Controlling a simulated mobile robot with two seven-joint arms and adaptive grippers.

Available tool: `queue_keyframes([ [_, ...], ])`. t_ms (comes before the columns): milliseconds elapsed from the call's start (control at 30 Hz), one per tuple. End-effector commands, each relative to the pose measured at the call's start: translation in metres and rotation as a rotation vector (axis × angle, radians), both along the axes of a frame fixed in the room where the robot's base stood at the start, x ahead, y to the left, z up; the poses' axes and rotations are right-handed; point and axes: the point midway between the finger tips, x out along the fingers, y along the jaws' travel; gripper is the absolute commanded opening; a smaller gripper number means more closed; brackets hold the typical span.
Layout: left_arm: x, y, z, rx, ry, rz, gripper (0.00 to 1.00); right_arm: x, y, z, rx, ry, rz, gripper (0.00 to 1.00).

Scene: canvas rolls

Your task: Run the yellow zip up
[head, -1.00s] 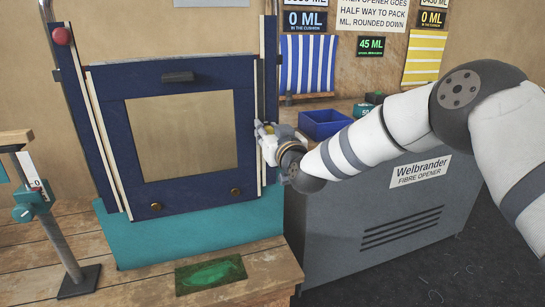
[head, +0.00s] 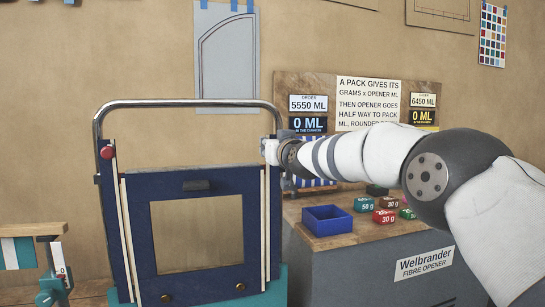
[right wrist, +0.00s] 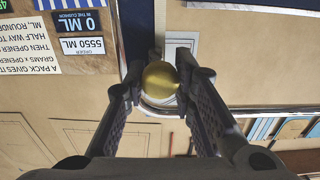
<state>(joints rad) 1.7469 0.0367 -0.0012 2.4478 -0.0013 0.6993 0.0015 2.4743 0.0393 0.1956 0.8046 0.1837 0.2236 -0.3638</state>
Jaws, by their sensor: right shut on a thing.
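My right gripper (head: 272,152) is at the upper right side of a blue frame (head: 276,200) with a chrome hoop (head: 190,103), above the level of its panel (head: 195,184). In the right wrist view its fingers (right wrist: 162,85) are shut on a brass-coloured ball knob (right wrist: 160,76). A blue-and-white striped piece (head: 312,184) shows partly below my right arm. No yellow zip can be made out. The yellow striped piece does not show in the head view. My left gripper is not in view.
A grey fibre opener (head: 385,270) stands at the right, with a blue tray (head: 327,220) and several small weights, such as a red one (head: 384,216), on top. A red ball (head: 107,152) is on the frame's left post. A teal gauge (head: 55,288) stands at left.

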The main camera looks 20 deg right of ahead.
Motion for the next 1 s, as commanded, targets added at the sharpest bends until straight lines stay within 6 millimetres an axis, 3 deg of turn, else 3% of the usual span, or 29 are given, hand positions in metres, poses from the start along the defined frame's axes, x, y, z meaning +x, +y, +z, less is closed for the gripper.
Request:
queue_keyframes([
  [367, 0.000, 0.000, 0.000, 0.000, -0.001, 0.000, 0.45, 0.000, 0.000, 0.002, 0.000, 0.001, 0.000, 0.00],
  [400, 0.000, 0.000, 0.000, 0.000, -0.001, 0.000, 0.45, 0.000, 0.000, 0.002, 0.000, 0.001, 0.000, 0.26],
  [500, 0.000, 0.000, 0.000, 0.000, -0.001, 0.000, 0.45, 0.000, 0.000, 0.001, 0.000, 0.001, 0.000, 0.45],
  [833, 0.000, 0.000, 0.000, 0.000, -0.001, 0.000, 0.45, -0.002, -0.001, 0.002, 0.000, 0.001, -0.001, 0.45],
  [1000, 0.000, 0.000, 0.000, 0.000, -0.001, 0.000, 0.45, -0.021, -0.002, 0.002, 0.000, 0.003, -0.002, 0.45],
])
